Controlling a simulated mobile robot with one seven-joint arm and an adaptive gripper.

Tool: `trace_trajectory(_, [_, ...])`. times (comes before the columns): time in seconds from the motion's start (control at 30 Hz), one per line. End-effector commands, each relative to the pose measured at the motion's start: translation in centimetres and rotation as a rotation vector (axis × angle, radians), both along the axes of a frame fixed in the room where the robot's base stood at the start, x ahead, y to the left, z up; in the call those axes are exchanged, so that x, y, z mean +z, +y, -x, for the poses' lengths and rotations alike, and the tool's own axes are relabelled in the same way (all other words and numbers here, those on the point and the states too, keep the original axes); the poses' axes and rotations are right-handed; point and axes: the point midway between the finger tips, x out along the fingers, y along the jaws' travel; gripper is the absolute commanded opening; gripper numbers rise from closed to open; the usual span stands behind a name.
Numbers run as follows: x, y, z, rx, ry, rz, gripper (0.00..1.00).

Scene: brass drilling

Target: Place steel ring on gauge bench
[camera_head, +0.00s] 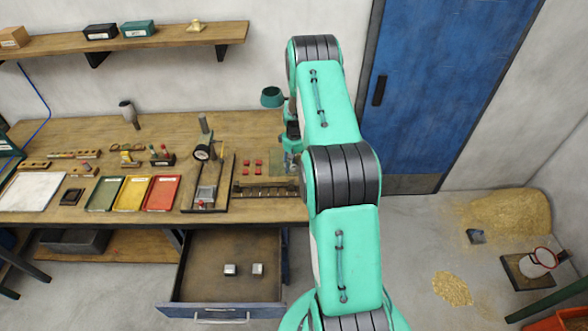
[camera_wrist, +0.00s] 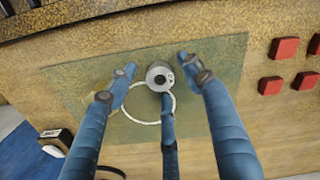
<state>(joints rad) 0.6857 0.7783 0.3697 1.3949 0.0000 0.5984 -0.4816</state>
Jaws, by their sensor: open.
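The steel ring (camera_wrist: 160,77) is a small grey disc with a dark centre hole and dark marks on its face. In the wrist view it lies on or just above a green mat (camera_wrist: 75,75), overlapping the upper edge of a white circle outline (camera_wrist: 127,113). My gripper (camera_wrist: 158,68) is open, its blue fingers spread around the ring with visible gaps. In the head view my arm hides most of the gripper (camera_head: 291,143), over the right end of the wooden workbench (camera_head: 255,125); the ring cannot be made out there. A dial gauge stand (camera_head: 203,153) stands left of the gripper.
Red blocks (camera_wrist: 285,48) lie right of the mat in the wrist view. Green, yellow and red trays (camera_head: 162,193) line the bench front. An open drawer (camera_head: 195,255) below holds two small metal blocks (camera_head: 244,270). A blue door (camera_head: 445,85) is at right.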

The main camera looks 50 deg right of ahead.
Motion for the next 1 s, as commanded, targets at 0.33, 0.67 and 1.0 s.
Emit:
trace_trajectory(0.33, [0.02, 0.00, 0.01, 0.000, 0.000, 0.000, 0.51])
trace_trajectory(0.67, [0.02, 0.01, 0.02, 0.000, 0.000, 0.000, 0.00])
trace_trajectory(1.0, [0.30, -0.02, -0.02, 0.000, 0.000, 0.000, 0.00])
